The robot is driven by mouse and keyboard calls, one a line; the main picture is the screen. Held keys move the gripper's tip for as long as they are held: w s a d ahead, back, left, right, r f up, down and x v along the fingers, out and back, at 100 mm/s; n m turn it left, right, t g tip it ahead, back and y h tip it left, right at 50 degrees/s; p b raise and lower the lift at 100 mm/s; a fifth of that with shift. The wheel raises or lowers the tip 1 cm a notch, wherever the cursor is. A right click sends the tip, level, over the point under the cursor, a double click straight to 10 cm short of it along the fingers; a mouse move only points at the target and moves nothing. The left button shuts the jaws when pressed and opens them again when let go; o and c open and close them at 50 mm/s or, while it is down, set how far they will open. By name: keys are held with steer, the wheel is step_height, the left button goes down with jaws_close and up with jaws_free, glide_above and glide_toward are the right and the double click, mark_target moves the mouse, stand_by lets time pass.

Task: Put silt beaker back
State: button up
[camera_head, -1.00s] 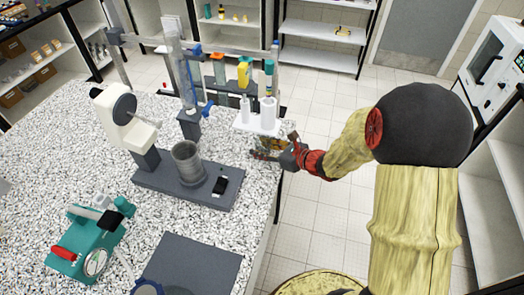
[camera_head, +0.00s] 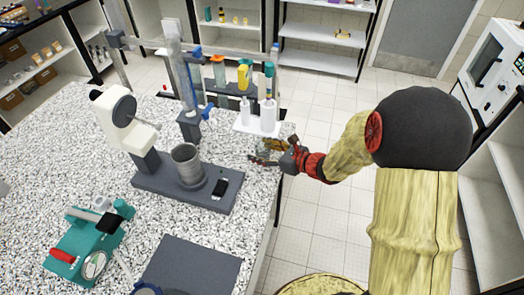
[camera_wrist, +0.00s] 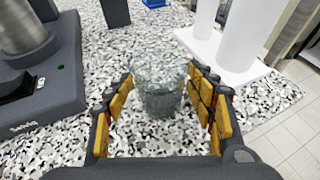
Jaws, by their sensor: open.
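A clear glass beaker (camera_wrist: 160,88) stands upright on the speckled counter in the wrist view. Its lower part looks greyish, but the counter shows through it, so its contents are unclear. My gripper (camera_wrist: 160,80) is open, with its yellow-padded fingers to the left and right of the beaker. A gap shows between the beaker and the left finger; on the right I cannot tell if there is contact. In the head view my gripper (camera_head: 268,153) is low at the counter's right edge, and the beaker is hard to make out there.
A white stand with white cylinders (camera_head: 243,127) is just behind my gripper. A grey base (camera_head: 150,183) carrying a metal cup (camera_head: 186,166) and a black device (camera_head: 220,187) lies to the left. The counter drops off to the floor close on the right.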

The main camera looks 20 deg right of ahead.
steer(key=shift+r, duration=0.15)
steer(key=shift+s+d+r+p, duration=0.2)
steer(key=shift+s+p, duration=0.05)
steer(key=shift+p, duration=0.05)
steer(key=p+v, duration=0.4)
steer(key=v, duration=0.7)
steer(key=s+a+r+n+g, duration=0.75)
steer(key=s+a+n, duration=0.45)
steer(key=n, duration=0.5)
steer(key=s+d+r+n+t+h, duration=0.2)
steer(key=s+d+r+n+h, duration=0.4)
steer(key=r+n, duration=0.3)
steer(key=s+n+h, duration=0.1)
steer(key=n, duration=0.2)
steer(key=shift+s+r+b, duration=0.2)
steer(key=shift+s+b, duration=0.05)
steer(key=shift+b, duration=0.05)
steer(key=shift+d, duration=0.1)
steer(key=shift+c, duration=0.6)
